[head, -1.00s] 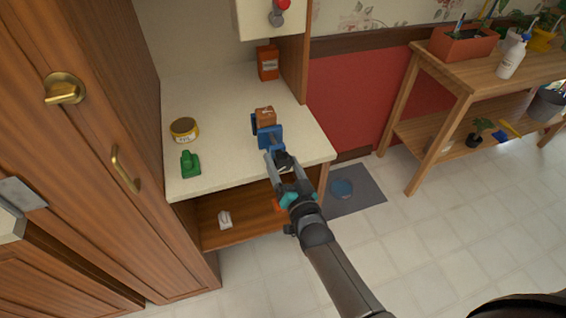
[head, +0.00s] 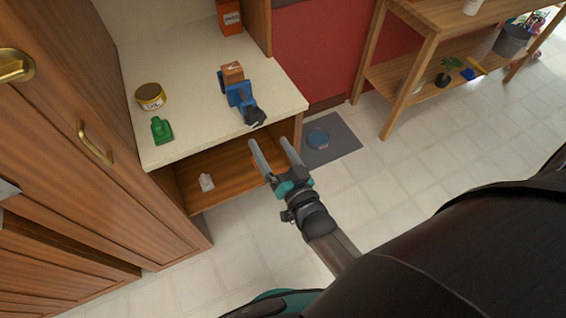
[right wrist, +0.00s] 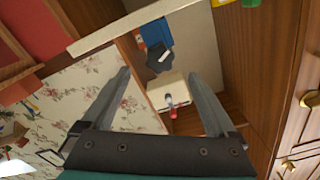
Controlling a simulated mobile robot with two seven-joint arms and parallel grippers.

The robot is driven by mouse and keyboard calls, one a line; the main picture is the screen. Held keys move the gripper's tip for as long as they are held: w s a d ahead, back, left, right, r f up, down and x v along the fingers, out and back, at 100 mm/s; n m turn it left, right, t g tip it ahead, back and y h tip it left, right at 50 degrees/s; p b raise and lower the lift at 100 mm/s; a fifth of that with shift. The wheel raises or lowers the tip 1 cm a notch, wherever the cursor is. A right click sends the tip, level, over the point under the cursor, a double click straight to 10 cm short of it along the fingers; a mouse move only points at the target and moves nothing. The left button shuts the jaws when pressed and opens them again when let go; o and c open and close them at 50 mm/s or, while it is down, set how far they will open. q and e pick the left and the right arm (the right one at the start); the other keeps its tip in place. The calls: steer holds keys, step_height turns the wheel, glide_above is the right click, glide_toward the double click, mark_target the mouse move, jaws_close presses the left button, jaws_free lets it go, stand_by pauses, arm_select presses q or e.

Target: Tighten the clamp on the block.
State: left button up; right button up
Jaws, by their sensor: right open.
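A blue clamp (head: 238,95) stands near the right front edge of the cream worktop, with a brown block (head: 232,72) at its far end. Its dark knob (head: 254,117) points to the front edge. The clamp (right wrist: 154,32) and its black knob (right wrist: 160,58) also show in the right wrist view, past the fingers. My right gripper (head: 268,142) is open and empty, just in front of the worktop edge and apart from the knob. I cannot tell whether the clamp jaws press the block. My left gripper is not in view.
A yellow tin (head: 150,96) and a green object (head: 161,130) stand on the worktop's left. An orange container (head: 229,16) stands at the back. The open shelf below holds a small white object (head: 207,182). A wooden bench (head: 425,75) stands right.

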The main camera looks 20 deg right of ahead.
steer(key=s, duration=0.5)
steer(key=shift+s, duration=0.35)
steer(key=shift+d, duration=0.1)
stand_by(1.1)
steer(key=s+a+f+n+g+y+b, duration=0.15)
steer(key=s+f+g, duration=0.25)
steer(key=f, duration=0.8)
steer(key=s+f+n+g+h+b, duration=0.15)
steer(key=s+f+g, duration=0.3)
steer(key=f, duration=0.85)
steer(key=s+d+f+n+g+b, duration=0.1)
steer(key=s+d+f+n+g, duration=0.1)
steer(key=s+f+g, duration=0.2)
steer(key=s+d+f+n+g+b, duration=0.1)
steer(key=s+d+f+n+g, duration=0.1)
steer(key=s+f, duration=0.9)
steer(key=s+d+g, duration=0.1)
steer(key=s+g, duration=0.1)
steer(key=s, duration=0.4)
steer(key=shift+s+d+f+h+b, duration=0.2)
steer(key=shift+h+b, duration=0.1)
steer(key=shift+b, duration=0.05)
